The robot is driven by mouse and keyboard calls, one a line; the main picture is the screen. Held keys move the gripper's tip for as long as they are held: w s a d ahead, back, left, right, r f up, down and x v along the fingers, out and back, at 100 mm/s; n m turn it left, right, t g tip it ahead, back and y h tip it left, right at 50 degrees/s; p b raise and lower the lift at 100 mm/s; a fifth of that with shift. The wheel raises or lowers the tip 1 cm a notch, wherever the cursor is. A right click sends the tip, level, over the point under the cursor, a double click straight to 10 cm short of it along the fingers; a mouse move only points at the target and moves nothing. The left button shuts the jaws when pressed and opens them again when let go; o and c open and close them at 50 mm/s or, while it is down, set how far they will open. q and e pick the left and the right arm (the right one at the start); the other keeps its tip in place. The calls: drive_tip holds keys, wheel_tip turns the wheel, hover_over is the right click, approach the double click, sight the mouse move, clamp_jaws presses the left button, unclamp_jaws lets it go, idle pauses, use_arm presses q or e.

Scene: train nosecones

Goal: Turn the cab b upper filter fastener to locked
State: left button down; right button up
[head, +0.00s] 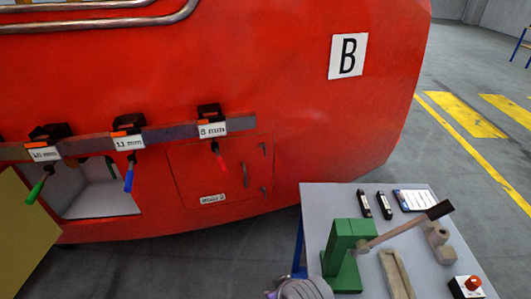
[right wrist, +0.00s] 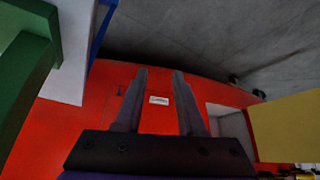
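The red cab front marked B (head: 347,56) has a closed red hatch (head: 205,180) with a dark handle and a small white label (head: 212,198). Two small dark fasteners sit on the hatch's right edge, the upper fastener (head: 264,149) and the lower fastener (head: 264,190). They are too small to tell how they are turned. In the right wrist view the label (right wrist: 159,100) shows between the fingers, at a distance. My right gripper (right wrist: 159,74) is open and empty, apart from the hatch. My left gripper is not in view.
A rail above the hatch holds tools with green, blue and red handles (head: 222,162). Left of the hatch is an open compartment (head: 95,195) with a yellow door (head: 25,225). A bench (head: 320,205) with a green vise (head: 340,250), hammer and red button stands front right.

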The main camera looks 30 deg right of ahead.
drive_tip(key=w+d+r+m+t+h+b, duration=0.15)
drive_tip(key=w+d, duration=0.25)
drive_tip(key=w, duration=0.4)
drive_tip(key=w+d+r+t+h+b, duration=0.1)
drive_tip(key=w+d+r+t, duration=0.15)
drive_tip(key=w, duration=0.45)
drive_tip(key=w+d+r+m+t+h+b, duration=0.1)
drive_tip(key=w+d+r+t, duration=0.1)
drive_tip(key=w+d, duration=0.45)
drive_tip(key=t+b, duration=0.2)
drive_tip(key=t, duration=0.3)
approach(265, 149)
drive_tip(key=f, duration=0.1)
drive_tip(key=shift+n+t+y, duration=0.25)
drive_tip(key=shift+n+t, duration=0.05)
drive_tip(key=shift+n, duration=0.05)
drive_tip(key=w+d, duration=0.1)
drive_tip(key=w, duration=0.6)
drive_tip(key=w+d+p, duration=0.1)
drive_tip(key=w, duration=0.2)
drive_tip(key=shift+w+d, duration=0.3)
clamp_jaws()
